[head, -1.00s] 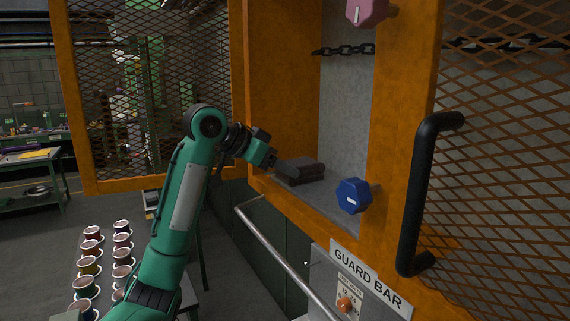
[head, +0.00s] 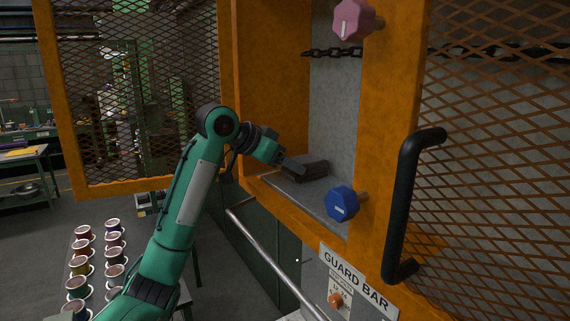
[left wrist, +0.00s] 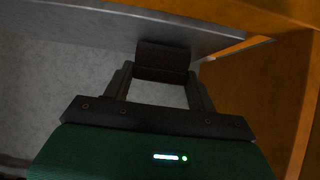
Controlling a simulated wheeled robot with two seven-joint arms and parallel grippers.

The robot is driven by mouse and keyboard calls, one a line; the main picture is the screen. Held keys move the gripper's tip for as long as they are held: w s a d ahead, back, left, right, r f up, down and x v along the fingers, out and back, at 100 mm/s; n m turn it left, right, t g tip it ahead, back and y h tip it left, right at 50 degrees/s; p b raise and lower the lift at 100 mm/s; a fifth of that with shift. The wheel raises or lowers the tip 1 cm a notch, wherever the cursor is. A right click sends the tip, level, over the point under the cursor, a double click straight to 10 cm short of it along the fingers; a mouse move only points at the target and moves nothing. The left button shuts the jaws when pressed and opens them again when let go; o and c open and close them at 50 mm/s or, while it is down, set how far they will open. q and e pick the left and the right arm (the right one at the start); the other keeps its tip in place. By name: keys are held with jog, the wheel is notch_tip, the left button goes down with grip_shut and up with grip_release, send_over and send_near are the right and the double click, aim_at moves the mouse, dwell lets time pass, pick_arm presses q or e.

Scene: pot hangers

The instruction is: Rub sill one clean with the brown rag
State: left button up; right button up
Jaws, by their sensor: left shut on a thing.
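My left gripper (head: 281,162) reaches into the open bay of the orange cabinet and is shut on the dark brown rag (head: 306,169), a folded, block-like bundle. In the left wrist view the rag (left wrist: 162,61) sits between the two fingertips (left wrist: 160,84). The grey sill (head: 297,193) forms the floor of the bay; the rag is at its left, inner part, and I cannot tell whether it touches the surface. No label marks which sill is sill one. No dirt can be made out on it. My right gripper is out of view.
A blue knob (head: 342,204) and a pink knob (head: 353,19) stick out at the orange frame. A black handle (head: 405,205) is on the right mesh door. A guard bar (head: 272,259) runs below the sill. Several cups (head: 82,248) stand at lower left.

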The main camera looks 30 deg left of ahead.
pick_arm(q)
jog(key=shift+r, duration=1.8)
jog(key=shift+s+a, duration=0.3)
jog(key=shift+s, duration=0.1)
jog(key=s+a+b, duration=0.2)
jog(key=s+a, duration=0.3)
jog(key=s, duration=0.3)
jog(key=s+a+b, duration=0.3)
jog(key=s+a, duration=0.1)
jog(key=s, duration=0.4)
jog(key=shift+s+a, duration=0.25)
jog(key=shift+a, duration=0.1)
